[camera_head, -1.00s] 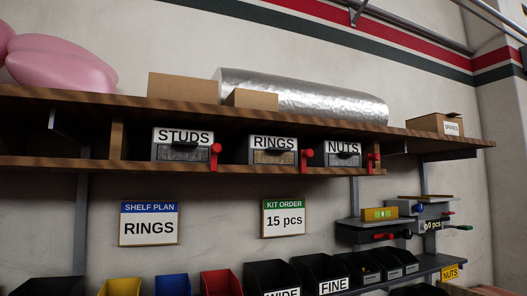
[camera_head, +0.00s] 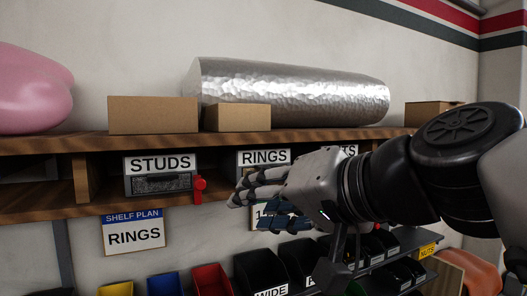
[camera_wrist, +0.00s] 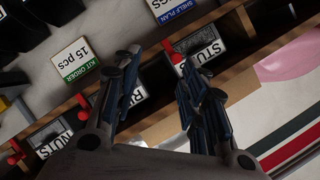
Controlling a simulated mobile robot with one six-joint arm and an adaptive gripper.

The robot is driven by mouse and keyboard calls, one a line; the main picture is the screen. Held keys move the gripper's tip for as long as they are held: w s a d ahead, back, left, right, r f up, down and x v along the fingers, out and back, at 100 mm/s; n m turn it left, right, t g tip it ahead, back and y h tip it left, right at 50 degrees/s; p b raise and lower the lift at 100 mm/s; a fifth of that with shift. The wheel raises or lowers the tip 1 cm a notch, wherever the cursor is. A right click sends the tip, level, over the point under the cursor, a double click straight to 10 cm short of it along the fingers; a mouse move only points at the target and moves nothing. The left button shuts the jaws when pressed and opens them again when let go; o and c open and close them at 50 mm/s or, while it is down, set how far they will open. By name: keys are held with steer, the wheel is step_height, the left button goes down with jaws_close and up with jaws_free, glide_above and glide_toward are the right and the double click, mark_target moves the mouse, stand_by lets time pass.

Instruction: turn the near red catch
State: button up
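A red catch (camera_head: 199,188) hangs at the right edge of the STUDS drawer (camera_head: 160,176) under the shelf. It also shows in the wrist view (camera_wrist: 178,60), near the tip of the right-hand finger. My gripper (camera_head: 247,207) is in front of the RINGS drawer (camera_head: 264,158), to the right of that catch and apart from it in the head view. In the wrist view its fingers (camera_wrist: 155,70) are spread with nothing between them. Two more red catches, one by RINGS (camera_wrist: 82,100) and one by NUTS (camera_wrist: 15,146), show in the wrist view; my arm hides them in the head view.
A wooden shelf (camera_head: 60,144) carries cardboard boxes (camera_head: 153,115), a silver roll (camera_head: 290,90) and a pink object (camera_head: 30,88). A RINGS sign (camera_head: 134,232) hangs below. Coloured bins (camera_head: 212,280) line the bottom.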

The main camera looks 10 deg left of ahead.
mark_target(202, 184)
step_height(202, 184, up, 4)
steer(key=w+a+y, duration=0.1)
steer(key=a, duration=0.1)
steer(key=p+x, duration=0.4)
steer(key=x, duration=1.2)
steer(key=shift+w+d+f, duration=0.1)
steer(key=shift+w, duration=0.2)
steer(key=shift+c, duration=0.5)
